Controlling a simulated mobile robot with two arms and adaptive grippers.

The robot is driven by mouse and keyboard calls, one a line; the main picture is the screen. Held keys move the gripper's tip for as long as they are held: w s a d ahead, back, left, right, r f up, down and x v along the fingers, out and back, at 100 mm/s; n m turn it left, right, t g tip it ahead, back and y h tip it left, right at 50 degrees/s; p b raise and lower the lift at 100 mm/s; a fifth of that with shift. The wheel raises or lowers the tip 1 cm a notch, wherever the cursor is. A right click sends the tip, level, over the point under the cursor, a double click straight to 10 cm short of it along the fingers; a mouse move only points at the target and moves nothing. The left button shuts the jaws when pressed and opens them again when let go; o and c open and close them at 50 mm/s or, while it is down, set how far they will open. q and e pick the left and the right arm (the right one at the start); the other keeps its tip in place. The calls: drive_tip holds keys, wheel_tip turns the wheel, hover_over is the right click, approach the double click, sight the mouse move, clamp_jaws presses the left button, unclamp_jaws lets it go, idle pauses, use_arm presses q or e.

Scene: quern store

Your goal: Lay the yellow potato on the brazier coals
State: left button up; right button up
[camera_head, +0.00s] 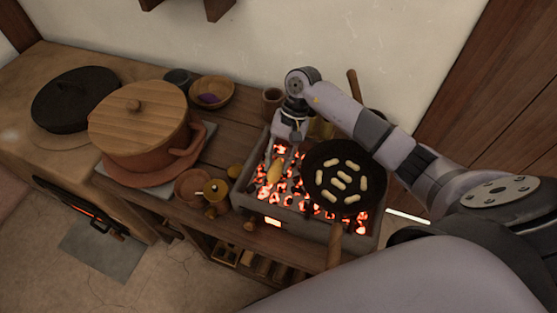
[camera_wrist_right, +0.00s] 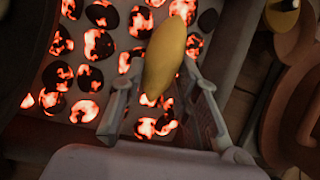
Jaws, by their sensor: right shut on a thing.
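The yellow potato (camera_wrist_right: 164,58) is long and smooth. In the right wrist view it sits between the fingertips of my right gripper (camera_wrist_right: 160,88), with glowing coals (camera_wrist_right: 98,45) behind it. In the head view the potato (camera_head: 275,170) is over the left part of the coals (camera_head: 268,190) in the brazier (camera_head: 295,227). My right gripper (camera_head: 290,147) comes down on it from above and is shut on it. I cannot tell whether the potato touches the coals. My left gripper is not in view.
A dark pan (camera_head: 318,180) with several pale pieces covers the right part of the brazier. A cup (camera_head: 272,100) stands behind.

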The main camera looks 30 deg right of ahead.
drive_tip(key=shift+f, duration=0.2)
clamp_jaws()
drive_tip(key=o, duration=1.2)
unclamp_jaws()
drive_tip(key=shift+c, duration=0.2)
drive_tip(key=shift+d+r+p, duration=0.1)
drive_tip(key=shift+r+p, duration=0.25)
drive_tip(key=shift+r, duration=0.15)
drive_tip(key=p+v, duration=0.1)
drive_tip(key=v, duration=1)
drive_tip(key=shift+r, duration=0.2)
drive_tip(key=shift+w+d, duration=0.1)
